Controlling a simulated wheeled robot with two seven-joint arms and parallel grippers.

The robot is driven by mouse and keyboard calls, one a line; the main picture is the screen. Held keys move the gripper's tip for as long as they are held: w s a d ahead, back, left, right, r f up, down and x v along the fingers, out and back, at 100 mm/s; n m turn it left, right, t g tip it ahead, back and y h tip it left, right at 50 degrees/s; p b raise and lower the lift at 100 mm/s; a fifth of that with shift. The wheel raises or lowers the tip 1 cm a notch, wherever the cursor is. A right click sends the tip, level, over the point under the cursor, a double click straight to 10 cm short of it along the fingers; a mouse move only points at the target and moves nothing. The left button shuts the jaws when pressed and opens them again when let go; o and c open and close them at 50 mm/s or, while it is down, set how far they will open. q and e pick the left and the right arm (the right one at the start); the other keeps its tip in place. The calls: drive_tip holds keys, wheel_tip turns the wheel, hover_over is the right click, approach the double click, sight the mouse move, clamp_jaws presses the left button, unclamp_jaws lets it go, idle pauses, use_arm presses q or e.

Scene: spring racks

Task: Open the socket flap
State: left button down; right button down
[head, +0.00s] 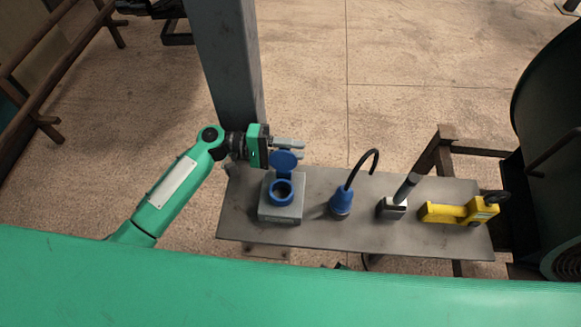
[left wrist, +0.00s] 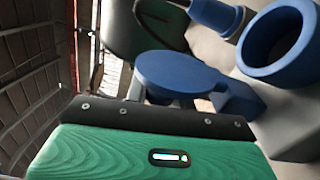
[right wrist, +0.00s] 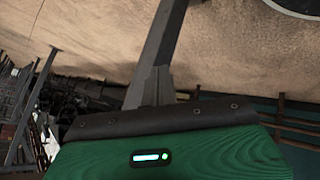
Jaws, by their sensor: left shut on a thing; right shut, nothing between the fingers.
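The socket is a blue ring (head: 281,191) on a grey box at the left of the metal shelf. Its round blue flap (head: 286,160) stands raised at the far side, clear of the opening. The left wrist view shows the flap (left wrist: 178,72) close to the fingers and the socket's open mouth (left wrist: 284,38) at upper right. My left gripper (head: 297,149) is behind the flap and shut on it; the flap partly hides the fingertips in the wrist view. My right gripper (right wrist: 151,86) shows only in the right wrist view, shut and empty.
On the metal shelf (head: 317,231), to the right of the socket, stand a blue plug with a black cable (head: 342,201), a small grey block with a dark handle (head: 393,208) and a yellow device (head: 444,212). A grey post (head: 228,55) rises behind the left arm.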

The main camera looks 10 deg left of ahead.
drive_tip(key=s+a+r+n+y, duration=0.1)
drive_tip(key=a+r+n+y, duration=0.3)
drive_tip(key=r, duration=0.6)
drive_tip(key=s+a+r+n+t, duration=0.1)
drive_tip(key=a+r, duration=0.4)
drive_tip(key=r, duration=0.4)
drive_tip(key=s+a+r+n+y, duration=0.25)
drive_tip(key=a+r, duration=0.25)
drive_tip(key=r, duration=0.5)
drive_tip(key=n+t, duration=0.4)
drive_tip(key=n, duration=0.1)
approach(279, 159)
drive_tip(key=s+d+r, duration=0.1)
drive_tip(key=s+d, duration=0.1)
drive_tip(key=s, duration=0.4)
drive_tip(key=shift+m, duration=0.25)
drive_tip(key=x, duration=0.9)
drive_tip(key=shift+r, duration=0.1)
drive_tip(key=shift+w+d+f, duration=0.1)
drive_tip(key=shift+w+f, duration=0.1)
drive_tip(key=shift+w, duration=0.75)
drive_tip(key=shift+w+f, duration=0.2)
drive_tip(key=shift+w, duration=0.75)
